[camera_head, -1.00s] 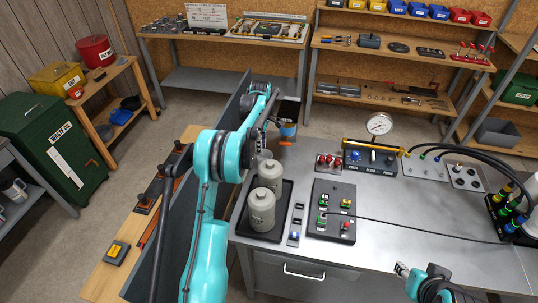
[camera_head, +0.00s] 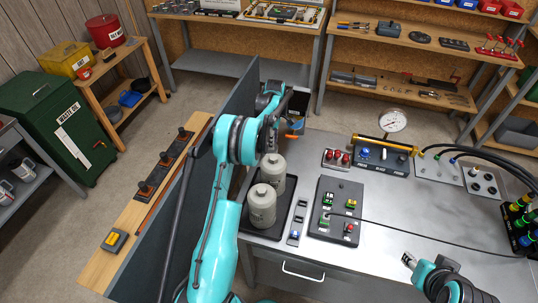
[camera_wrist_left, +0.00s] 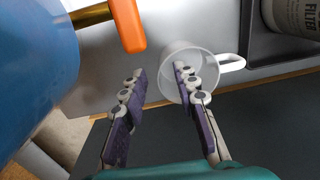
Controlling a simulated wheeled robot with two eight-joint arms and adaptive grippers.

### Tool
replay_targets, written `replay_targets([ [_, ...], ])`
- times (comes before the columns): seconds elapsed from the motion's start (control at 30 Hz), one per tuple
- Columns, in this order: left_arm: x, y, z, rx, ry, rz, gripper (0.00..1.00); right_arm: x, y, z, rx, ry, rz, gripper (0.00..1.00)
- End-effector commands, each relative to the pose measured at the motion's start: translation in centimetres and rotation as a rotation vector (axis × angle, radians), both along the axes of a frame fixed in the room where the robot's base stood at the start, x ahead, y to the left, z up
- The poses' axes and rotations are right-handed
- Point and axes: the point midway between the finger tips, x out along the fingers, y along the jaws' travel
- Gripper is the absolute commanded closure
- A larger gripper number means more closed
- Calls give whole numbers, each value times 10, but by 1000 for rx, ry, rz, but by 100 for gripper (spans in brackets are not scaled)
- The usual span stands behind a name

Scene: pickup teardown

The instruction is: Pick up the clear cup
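The clear cup (camera_wrist_left: 176,88) shows in the left wrist view, seen into its round mouth, with its handle to the right. It stands near the edge of a grey metal surface. My left gripper (camera_wrist_left: 158,72) is open. One finger overlaps the cup's mouth and the other is left of the cup, apart from it in the picture. I cannot tell whether either finger touches the cup. In the head view, the cup is not visible and my left gripper is mostly hidden by its arm. My right gripper (camera_head: 409,260) is over the bench front; its opening is unclear.
A blue container (camera_wrist_left: 35,70) with an orange-handled tap is close left of the gripper. Two beige filter canisters (camera_head: 262,205) stand in a black tray (camera_head: 284,226). A dark upright panel (camera_head: 240,82) runs along the bench's left side.

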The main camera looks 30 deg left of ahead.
Motion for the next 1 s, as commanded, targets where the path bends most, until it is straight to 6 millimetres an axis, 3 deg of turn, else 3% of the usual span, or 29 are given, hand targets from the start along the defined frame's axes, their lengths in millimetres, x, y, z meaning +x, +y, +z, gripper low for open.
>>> replay_targets([
  [0.1,-1,0,-13,0,0,0,70,0,0,-2,0,0,0,60],
  [0.3,-1,0,-13,0,0,0,70,0,0,-1,0,0,0,60],
  [0.4,-1,0,-13,0,0,0,97,0,0,-1,0,0,0,60],
  [0.43,-1,0,-13,0,0,0,100,0,0,-1,0,0,0,60],
  [0.83,-1,0,-12,0,0,0,100,0,0,-1,0,0,0,60],
  [1.0,-1,0,-2,0,0,0,100,0,0,0,0,0,0,60],
])
